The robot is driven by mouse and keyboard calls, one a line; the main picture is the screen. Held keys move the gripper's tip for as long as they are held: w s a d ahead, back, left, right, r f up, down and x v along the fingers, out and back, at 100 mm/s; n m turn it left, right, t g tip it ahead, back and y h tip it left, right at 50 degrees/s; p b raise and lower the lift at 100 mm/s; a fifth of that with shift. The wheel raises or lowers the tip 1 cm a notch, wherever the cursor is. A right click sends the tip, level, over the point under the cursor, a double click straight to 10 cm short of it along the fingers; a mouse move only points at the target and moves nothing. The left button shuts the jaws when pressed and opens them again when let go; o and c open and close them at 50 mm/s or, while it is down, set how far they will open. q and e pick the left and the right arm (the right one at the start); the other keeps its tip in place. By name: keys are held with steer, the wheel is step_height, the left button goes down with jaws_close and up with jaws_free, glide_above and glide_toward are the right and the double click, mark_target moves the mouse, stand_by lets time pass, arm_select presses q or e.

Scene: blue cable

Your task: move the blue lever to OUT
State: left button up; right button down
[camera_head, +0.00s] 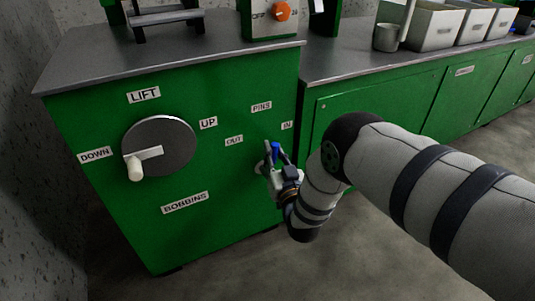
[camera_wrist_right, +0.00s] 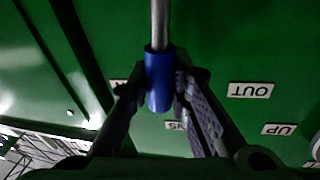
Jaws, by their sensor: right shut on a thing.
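The blue lever (camera_head: 275,149) is on the green cabinet front, below the PINS sign (camera_head: 261,106). It stands nearer the IN sign (camera_head: 287,126) than the OUT sign (camera_head: 233,140). In the right wrist view its blue grip (camera_wrist_right: 159,82) sits on a steel rod, and the OUT sign (camera_wrist_right: 250,90) is to the right. My right gripper (camera_head: 273,158) is at the lever; in the wrist view its two fingers (camera_wrist_right: 160,92) close on either side of the blue grip. The lever's base is largely hidden by the gripper in the head view. My left gripper is not in view.
A round grey LIFT dial (camera_head: 170,135) with a white handle (camera_head: 135,170) is on the cabinet's left. An orange knob (camera_head: 281,11) is on the box above. Bins (camera_head: 432,27) and a metal cup (camera_head: 386,38) stand on the right counter. The floor in front is clear.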

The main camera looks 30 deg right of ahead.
steer(key=shift+a+n, duration=0.5)
steer(key=shift+n, duration=0.1)
steer(key=shift+a+f+n+t, duration=0.1)
steer(key=shift+a+n+t, duration=0.2)
steer(key=shift+a+n, duration=0.55)
steer(key=n, duration=0.1)
steer(key=a+n+y, duration=0.1)
steer(key=n, duration=0.1)
steer(key=shift+s+a+f, duration=0.1)
steer(key=shift+f, duration=0.15)
steer(key=shift+a+f+n+t+y+b, duration=0.2)
steer(key=shift+a+n, duration=0.25)
steer(key=shift+n, duration=0.4)
steer(key=shift+a+f+n+t+y+b, duration=0.1)
steer(key=shift+a+f+n+t+y, duration=0.2)
steer(key=shift+n, duration=0.5)
steer(key=shift+a, duration=0.15)
steer(key=c, duration=1.5)
jaws_free()
steer(key=shift+r, duration=0.1)
steer(key=shift+o, duration=0.2)
steer(key=v, duration=1.2)
